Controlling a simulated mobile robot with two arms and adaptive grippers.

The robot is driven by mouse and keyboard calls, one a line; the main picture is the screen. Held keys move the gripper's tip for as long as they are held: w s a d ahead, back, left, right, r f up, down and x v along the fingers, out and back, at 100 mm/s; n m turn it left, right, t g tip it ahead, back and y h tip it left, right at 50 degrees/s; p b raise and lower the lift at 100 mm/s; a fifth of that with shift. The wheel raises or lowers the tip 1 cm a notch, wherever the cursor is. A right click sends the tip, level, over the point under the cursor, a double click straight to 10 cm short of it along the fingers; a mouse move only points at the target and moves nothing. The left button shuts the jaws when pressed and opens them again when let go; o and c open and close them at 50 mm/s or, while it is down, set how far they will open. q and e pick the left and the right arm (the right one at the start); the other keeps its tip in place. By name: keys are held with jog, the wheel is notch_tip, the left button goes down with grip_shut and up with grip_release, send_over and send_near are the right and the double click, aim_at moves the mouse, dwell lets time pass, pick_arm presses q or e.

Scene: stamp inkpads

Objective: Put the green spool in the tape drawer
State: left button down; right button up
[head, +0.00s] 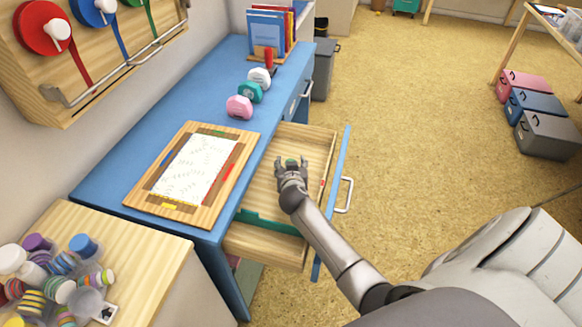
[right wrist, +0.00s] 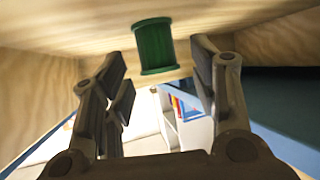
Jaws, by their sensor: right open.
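The green spool (head: 291,162) shows as a small green spot at the fingertips of my right gripper (head: 290,170), within the outline of the open wooden drawer (head: 262,190) of the blue desk. In the right wrist view the green spool (right wrist: 155,46) is whole, against pale wood, just beyond and between the fingertips of my right gripper (right wrist: 160,78). The fingers are spread, with visible gaps on both sides of the spool. I cannot tell whether the spool touches the drawer floor. My left gripper is not in view.
A paper in a wooden frame (head: 160,206) lies on the blue desk (head: 215,85). Pink, green and white tape dispensers (head: 239,107) stand behind it. A side table (head: 150,265) holds several tape rolls. The drawer front (head: 336,185) juts out; the floor to its right is clear.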

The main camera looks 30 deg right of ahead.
jog(key=shift+r, duration=0.25)
jog(key=shift+s+a, duration=0.2)
jog(key=shift+s, duration=0.05)
jog(key=p+v, duration=0.1)
jog(key=v, duration=1)
jog(key=shift+s, duration=0.15)
jog(key=shift+r, duration=0.1)
